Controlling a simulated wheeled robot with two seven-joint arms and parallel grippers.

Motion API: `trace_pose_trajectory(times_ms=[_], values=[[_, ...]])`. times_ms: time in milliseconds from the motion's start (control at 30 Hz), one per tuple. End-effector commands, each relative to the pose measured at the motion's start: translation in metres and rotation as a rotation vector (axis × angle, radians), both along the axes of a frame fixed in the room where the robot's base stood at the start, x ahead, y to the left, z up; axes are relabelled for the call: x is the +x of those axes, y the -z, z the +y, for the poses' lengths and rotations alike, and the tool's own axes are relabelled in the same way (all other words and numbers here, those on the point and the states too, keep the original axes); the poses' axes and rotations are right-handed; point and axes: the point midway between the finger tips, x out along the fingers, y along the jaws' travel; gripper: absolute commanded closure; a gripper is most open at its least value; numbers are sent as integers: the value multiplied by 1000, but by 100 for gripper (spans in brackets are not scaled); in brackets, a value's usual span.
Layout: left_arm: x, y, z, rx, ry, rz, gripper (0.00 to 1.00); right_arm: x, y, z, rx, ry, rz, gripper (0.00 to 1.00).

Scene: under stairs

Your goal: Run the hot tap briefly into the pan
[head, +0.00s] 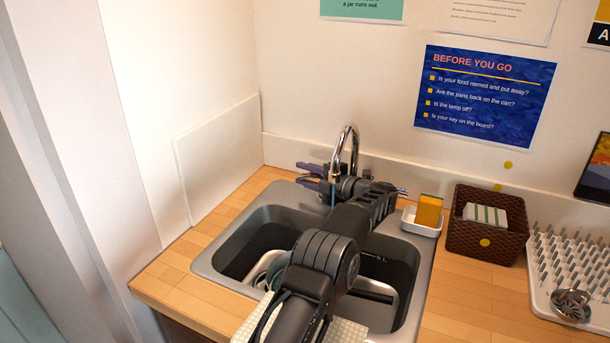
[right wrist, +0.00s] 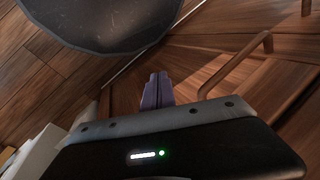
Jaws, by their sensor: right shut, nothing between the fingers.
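The chrome tap (head: 346,142) arches up at the back of the grey double sink (head: 222,256). A thin blue streak (head: 333,193) hangs below its spout; it looks like water. My left gripper (head: 308,177) is at the tap, its dark blue fingers apart and pointing left, with no object visible between them. My left arm hides the sink's middle and the tap's base. A pale round-rimmed vessel (head: 262,268) shows in the left basin, partly covered; I cannot tell if it is the pan. My right gripper (right wrist: 157,91) is shut and empty in the right wrist view.
A white dish with a sponge (head: 428,211), a brown basket (head: 488,245) and a white drying rack (head: 570,265) stand right of the sink. The wall is close behind the tap. A dark round object (right wrist: 105,22) and wooden surfaces are near my right gripper.

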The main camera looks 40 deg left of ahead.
Motion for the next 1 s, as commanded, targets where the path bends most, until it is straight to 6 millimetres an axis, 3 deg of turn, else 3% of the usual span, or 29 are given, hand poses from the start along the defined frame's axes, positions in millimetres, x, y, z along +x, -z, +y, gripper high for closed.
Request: trace_pose_trajectory(times_ms=[367,800,1000], values=[[0,-1,-4,1,1,-1,64,0,1,0,0,0,0,100],[0,-7,-67,2,3,0,64,0,13,0,0,0,-1,100],[-1,-9,-78,1,0,-1,64,0,14,0,0,0,-1,100]])
